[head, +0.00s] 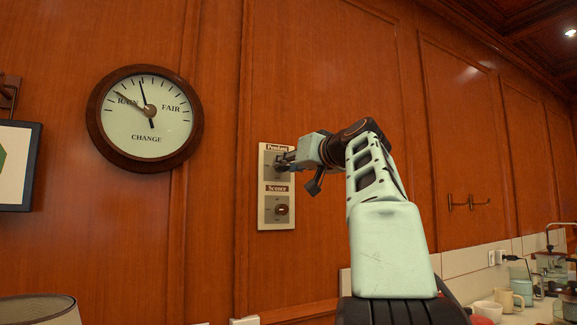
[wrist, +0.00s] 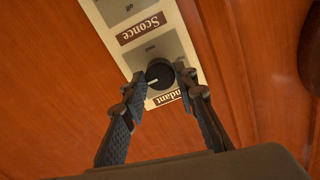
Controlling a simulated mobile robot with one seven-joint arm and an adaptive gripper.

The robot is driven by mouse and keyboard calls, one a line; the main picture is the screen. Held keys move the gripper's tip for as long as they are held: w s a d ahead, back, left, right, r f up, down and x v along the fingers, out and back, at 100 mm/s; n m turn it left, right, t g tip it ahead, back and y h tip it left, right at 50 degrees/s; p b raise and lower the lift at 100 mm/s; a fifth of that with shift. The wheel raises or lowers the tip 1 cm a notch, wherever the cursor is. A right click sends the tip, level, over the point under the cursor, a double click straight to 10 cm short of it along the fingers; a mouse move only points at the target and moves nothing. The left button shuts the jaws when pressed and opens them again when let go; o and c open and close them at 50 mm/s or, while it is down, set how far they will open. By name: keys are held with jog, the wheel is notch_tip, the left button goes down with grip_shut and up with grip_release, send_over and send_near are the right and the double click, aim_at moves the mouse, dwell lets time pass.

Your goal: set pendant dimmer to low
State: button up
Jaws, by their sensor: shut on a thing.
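The pendant dimmer is the upper control on a pale wall plate (head: 262,218), under a label reading "Pendant" (head: 276,147). My gripper (head: 284,163) reaches it from the right and hides most of its knob in the head view. In the wrist view, the round dark pendant knob (wrist: 160,73) sits between the two fingertips of my gripper (wrist: 161,78). The fingers are shut on the knob from both sides. A pale pointer mark on the knob faces left in this upside-down view.
The sconce dimmer (head: 281,209) is just below on the same plate. A round wall dial (head: 146,140) hangs to the left. Wall hooks (head: 468,202) and a counter with mugs (head: 503,299) are at the right. The wood panel around the plate is clear.

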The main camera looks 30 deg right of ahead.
jog(key=shift+r, duration=0.1)
jog(key=o, duration=1.1)
jog(key=shift+o, duration=0.2)
jog(key=s, duration=1.2)
jog(key=shift+a, duration=0.4)
